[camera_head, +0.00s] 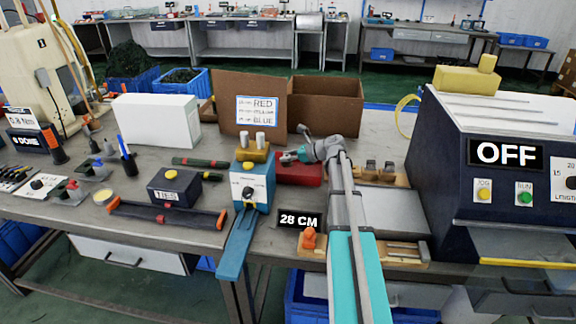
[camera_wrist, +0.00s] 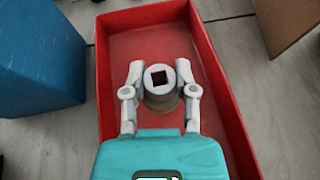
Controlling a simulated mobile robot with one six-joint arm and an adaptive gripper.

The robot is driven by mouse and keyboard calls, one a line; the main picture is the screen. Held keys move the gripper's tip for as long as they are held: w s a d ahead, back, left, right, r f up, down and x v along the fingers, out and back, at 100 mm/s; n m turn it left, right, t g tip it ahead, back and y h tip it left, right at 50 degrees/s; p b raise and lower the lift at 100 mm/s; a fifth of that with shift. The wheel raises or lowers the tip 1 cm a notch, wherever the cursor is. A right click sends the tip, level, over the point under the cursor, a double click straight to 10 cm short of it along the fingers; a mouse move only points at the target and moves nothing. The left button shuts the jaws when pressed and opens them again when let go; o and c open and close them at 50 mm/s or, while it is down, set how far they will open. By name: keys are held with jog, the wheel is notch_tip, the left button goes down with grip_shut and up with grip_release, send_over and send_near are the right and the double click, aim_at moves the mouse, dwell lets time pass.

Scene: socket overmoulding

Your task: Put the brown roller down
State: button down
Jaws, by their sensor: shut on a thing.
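The roller (camera_wrist: 159,94) shows end-on in the wrist view, with a pale top face, a dark square hole in it and a brownish lower rim. My gripper (camera_wrist: 160,84) is shut on it, one finger on each side. In the head view my gripper (camera_head: 287,157) is low over the red tray (camera_head: 312,174). The tray also shows in the wrist view (camera_wrist: 213,95), with its walls around the roller. Whether the roller touches the tray floor I cannot tell. No other thing shows in the tray.
A blue device (camera_head: 252,187) with a yellow top and two pale rollers stands just left of the tray. A cardboard box (camera_head: 325,103) is behind it. A wooden rack (camera_head: 399,177) and a dark machine (camera_head: 500,225) marked OFF are to the right.

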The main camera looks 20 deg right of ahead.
aim_at(287, 171)
jog(key=shift+f+b, duration=1.25)
jog(key=shift+f, duration=0.3)
jog(key=shift+f, duration=0.15)
jog(key=shift+c, duration=2)
grip_release()
jog(key=shift+r, duration=0.2)
jog(key=shift+s+d+r, duration=0.15)
jog(key=p+v, duration=0.4)
jog(key=v, duration=0.6)
jog(key=shift+s+d+r, duration=0.15)
jog(key=shift+s+d+r+p, duration=0.1)
jog(key=shift+s+d+p, duration=0.2)
